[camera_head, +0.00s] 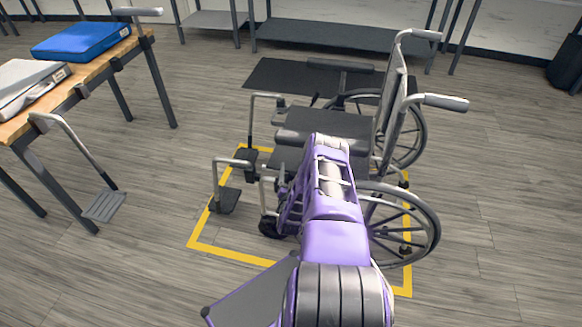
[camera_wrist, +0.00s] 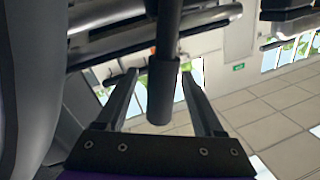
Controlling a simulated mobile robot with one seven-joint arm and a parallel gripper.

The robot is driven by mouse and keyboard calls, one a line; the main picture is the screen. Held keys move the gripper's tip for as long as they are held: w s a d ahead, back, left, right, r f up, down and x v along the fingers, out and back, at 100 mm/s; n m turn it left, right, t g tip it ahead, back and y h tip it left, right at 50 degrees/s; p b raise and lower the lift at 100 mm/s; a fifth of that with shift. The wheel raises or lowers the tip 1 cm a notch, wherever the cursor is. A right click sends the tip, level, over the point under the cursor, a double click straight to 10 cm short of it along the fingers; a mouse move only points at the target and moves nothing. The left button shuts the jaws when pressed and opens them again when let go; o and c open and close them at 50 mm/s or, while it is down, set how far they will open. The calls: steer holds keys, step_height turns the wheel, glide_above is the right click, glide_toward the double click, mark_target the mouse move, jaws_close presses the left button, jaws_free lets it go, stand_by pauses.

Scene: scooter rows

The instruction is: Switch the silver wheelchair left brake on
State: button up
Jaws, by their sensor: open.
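The silver wheelchair (camera_head: 398,95) stands facing left in the head view, with a dark seat and grey push handles. My purple arm covers part of its near side, including the area in front of the near wheel (camera_head: 428,222). The near-side brake lever cannot be made out in the head view. In the wrist view, a dark round-ended lever (camera_wrist: 162,98) reaches down between the two fingers of my gripper (camera_wrist: 160,72). The fingers are open and stand on either side of it, with a visible gap at the right; contact is not clear.
Yellow tape (camera_head: 225,252) marks a rectangle on the floor around the wheelchair. A wooden-topped table (camera_head: 105,60) at the left holds a blue cushion (camera_head: 82,41) and a grey one (camera_head: 28,85). Detached footrests hang at its edge.

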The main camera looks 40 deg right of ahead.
steer(key=shift+w+d, duration=0.1)
steer(key=shift+w, duration=0.05)
jaws_close()
stand_by(0.4)
stand_by(1.1)
